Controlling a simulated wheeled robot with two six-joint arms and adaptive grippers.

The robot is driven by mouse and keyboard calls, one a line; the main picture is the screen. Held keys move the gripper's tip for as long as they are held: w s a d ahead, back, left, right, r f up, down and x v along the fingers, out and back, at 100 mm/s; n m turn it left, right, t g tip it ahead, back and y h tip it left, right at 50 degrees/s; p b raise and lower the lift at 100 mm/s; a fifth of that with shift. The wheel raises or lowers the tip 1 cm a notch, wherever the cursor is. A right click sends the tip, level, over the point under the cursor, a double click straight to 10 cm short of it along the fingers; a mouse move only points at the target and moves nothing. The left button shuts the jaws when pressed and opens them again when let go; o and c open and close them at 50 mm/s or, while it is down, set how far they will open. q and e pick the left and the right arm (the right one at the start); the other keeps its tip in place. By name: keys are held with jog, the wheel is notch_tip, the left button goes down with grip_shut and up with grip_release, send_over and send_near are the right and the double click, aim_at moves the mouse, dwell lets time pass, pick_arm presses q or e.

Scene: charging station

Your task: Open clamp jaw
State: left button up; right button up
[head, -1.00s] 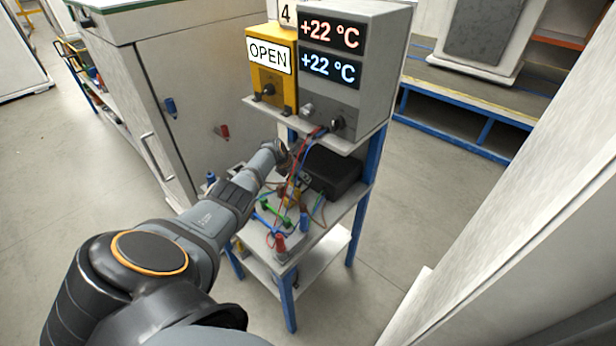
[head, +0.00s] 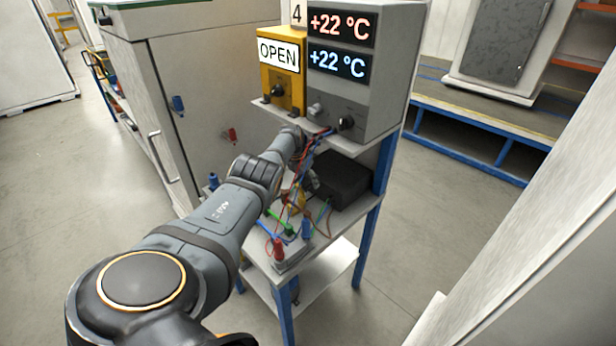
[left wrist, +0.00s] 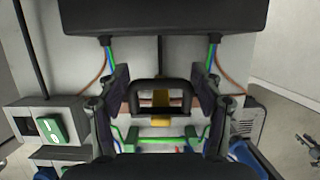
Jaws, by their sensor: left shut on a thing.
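My left arm reaches from the lower left to the small work stand in the head view. Its gripper is small and partly hidden there, near the middle shelf. In the left wrist view my left gripper (left wrist: 160,92) has its two dark fingers on either side of a dark handle-like loop (left wrist: 160,84), shut on it. I cannot tell which part is the clamp jaw. My right gripper is not in view.
A black box (head: 342,180) stands at the back of the shelf (head: 345,215). Red and blue wires hang close to the gripper. The upper shelf holds a yellow box (head: 283,72) reading OPEN and a grey temperature unit (head: 378,98). A cabinet (head: 205,105) stands to the left.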

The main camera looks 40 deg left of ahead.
pick_arm(q)
jog(key=shift+d, duration=0.1)
jog(key=o, duration=1.4)
jog(key=shift+o, duration=1.2)
jog(key=shift+w+f, duration=0.15)
jog(key=shift+r, duration=0.25)
jog(key=shift+s+r, duration=0.3)
jog(key=s, duration=1.2)
jog(key=shift+a, duration=0.25)
